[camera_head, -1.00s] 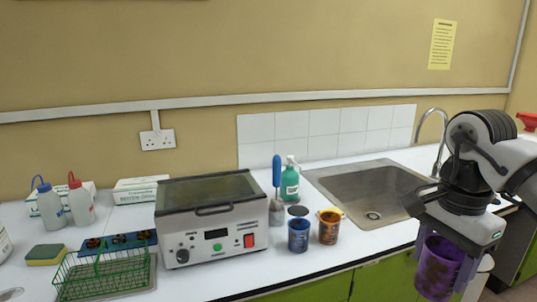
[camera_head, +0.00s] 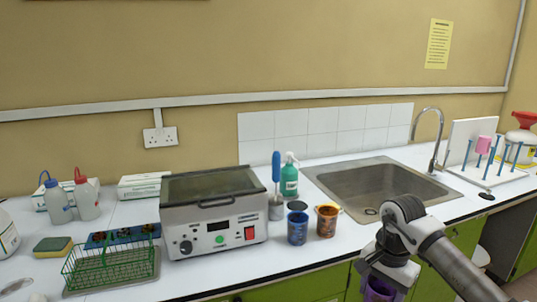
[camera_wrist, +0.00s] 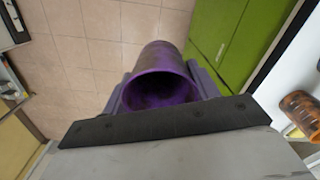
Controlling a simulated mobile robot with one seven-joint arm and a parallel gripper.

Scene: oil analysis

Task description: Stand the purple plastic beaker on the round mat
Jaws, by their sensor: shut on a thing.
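The purple plastic beaker (camera_head: 380,289) is low in front of the green cupboards, below the counter's front edge. In the wrist view the beaker (camera_wrist: 162,92) sits between the jaws of my gripper (camera_wrist: 160,76), its open mouth towards the camera and tiled floor beyond it. My gripper (camera_head: 379,282) is shut on it. A dark round disc (camera_head: 297,205) lies on the counter just behind the blue beaker; it may be the round mat, partly hidden. A second small dark disc (camera_head: 485,196) lies near the counter edge by the peg rack.
The blue beaker (camera_head: 297,229) and an orange beaker (camera_head: 327,222) stand near the front edge. A heated box (camera_head: 212,213) stands to their left, a green bottle (camera_head: 289,177) behind. The sink (camera_head: 378,184) is to the right. A peg rack (camera_head: 491,166) holds a pink cup.

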